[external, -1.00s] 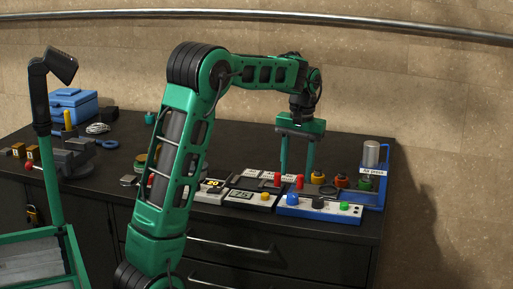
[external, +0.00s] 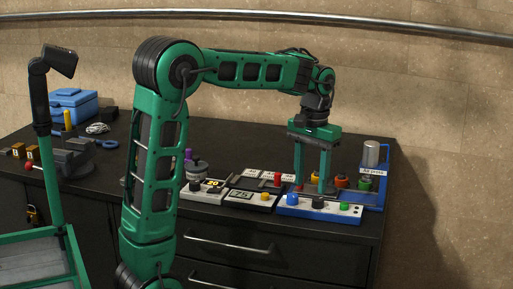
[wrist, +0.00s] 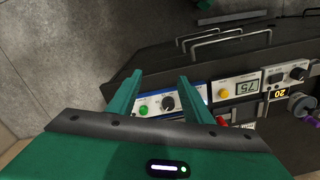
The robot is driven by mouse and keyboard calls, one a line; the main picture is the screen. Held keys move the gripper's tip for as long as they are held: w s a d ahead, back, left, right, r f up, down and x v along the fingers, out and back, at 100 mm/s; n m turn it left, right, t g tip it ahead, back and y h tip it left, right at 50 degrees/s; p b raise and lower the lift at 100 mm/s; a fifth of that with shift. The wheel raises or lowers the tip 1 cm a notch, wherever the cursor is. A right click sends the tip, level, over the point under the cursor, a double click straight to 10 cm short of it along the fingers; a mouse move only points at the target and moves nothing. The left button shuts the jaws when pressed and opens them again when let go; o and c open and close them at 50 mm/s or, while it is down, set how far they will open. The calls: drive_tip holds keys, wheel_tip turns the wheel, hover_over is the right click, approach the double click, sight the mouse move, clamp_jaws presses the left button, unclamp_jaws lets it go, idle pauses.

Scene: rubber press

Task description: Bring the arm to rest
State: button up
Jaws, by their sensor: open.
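My green arm reaches from the left over the dark bench in the external view. My gripper (external: 312,190) points down with its two fingers apart and nothing between them. It is above or just behind the blue-and-white control panel (external: 318,209), which has blue, black and green knobs. I cannot tell whether the fingertips touch anything. In the wrist view the open fingers (wrist: 160,82) frame the panel's green button and black knob.
The blue press (external: 374,187) with a metal cylinder stands right of my gripper. A display unit reading 75 (external: 249,199) and one reading 20 (external: 205,190) sit left of the panel. A blue toolbox (external: 73,104) stands at the far left. The wall is behind.

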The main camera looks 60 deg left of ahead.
drive_tip(key=s+d+f+m, duration=0.3)
drive_tip(key=s+d+m, duration=0.3)
drive_tip(key=s+d, duration=0.95)
drive_tip(key=s+d+f+m, duration=0.2)
drive_tip(key=s+d+f, duration=0.1)
drive_tip(key=s, duration=0.4)
drive_tip(key=s+d+f+m, duration=0.3)
drive_tip(key=s+d+f, duration=0.1)
drive_tip(key=s, duration=0.4)
drive_tip(key=shift+d, duration=0.15)
drive_tip(key=shift+w+f, duration=0.3)
drive_tip(key=shift+w, duration=0.25)
